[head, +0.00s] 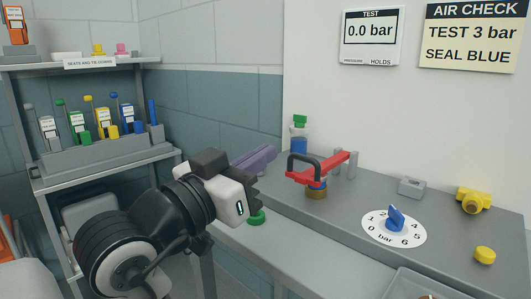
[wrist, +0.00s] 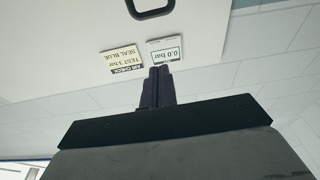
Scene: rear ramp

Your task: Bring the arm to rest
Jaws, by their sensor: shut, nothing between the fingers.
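My arm reaches in from the lower left in the head view. My gripper (head: 270,151) is held in the air in front of the left end of the grey bench, with its purple-grey fingers together and pointing up and to the right. In the wrist view the fingers (wrist: 160,70) are side by side with nothing held. The wrist view is upside down and shows the pressure display and the notice beyond the fingertips. A red clamp with a black handle (head: 304,166) stands on the bench, to the right of the gripper in the picture.
The bench (head: 340,211) also carries a dial with a blue knob (head: 396,217), a yellow fitting (head: 473,200), a yellow cap (head: 485,255) and a grey block (head: 411,187). A shelf rack (head: 100,174) with coloured tools stands left. A green ring (head: 256,217) lies near my gripper.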

